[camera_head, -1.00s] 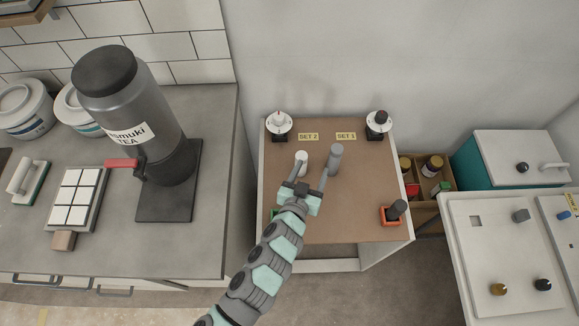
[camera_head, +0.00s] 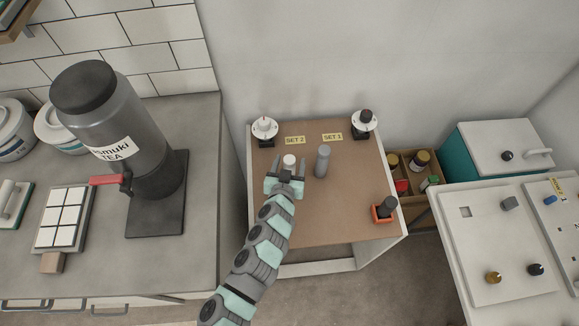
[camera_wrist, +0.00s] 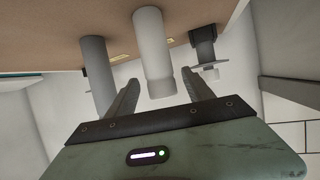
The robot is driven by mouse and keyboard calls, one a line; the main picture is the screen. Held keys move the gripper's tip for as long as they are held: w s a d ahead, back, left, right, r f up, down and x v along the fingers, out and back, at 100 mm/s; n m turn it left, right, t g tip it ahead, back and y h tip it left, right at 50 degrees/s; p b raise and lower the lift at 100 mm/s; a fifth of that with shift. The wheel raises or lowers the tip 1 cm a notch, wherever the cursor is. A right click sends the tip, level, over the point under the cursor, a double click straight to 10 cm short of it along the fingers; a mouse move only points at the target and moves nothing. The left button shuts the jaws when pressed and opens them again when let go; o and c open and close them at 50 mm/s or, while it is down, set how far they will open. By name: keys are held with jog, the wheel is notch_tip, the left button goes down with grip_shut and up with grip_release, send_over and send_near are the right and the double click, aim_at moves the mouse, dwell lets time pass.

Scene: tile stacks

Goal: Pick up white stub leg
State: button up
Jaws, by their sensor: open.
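The white stub leg (camera_head: 289,160) is a short white cylinder standing on the brown tabletop (camera_head: 345,215). It also shows in the wrist view (camera_wrist: 152,45), where the table is at the top of the picture. My gripper (camera_head: 289,168) is open at the leg, one finger to each side in the head view. In the wrist view my open fingertips (camera_wrist: 160,80) flank the leg's end with gaps visible. I cannot tell how far apart in depth they are. A grey leg (camera_head: 322,162) stands just right of my gripper, also seen in the wrist view (camera_wrist: 97,72).
White round fittings on black bases stand at the table's back left (camera_head: 264,127) and back right (camera_head: 364,121). SET 2 (camera_head: 295,140) and SET 1 (camera_head: 332,136) labels lie between them.

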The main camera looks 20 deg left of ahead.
jog(key=shift+x, duration=1.75)
jog(key=shift+c, duration=0.3)
grip_shut()
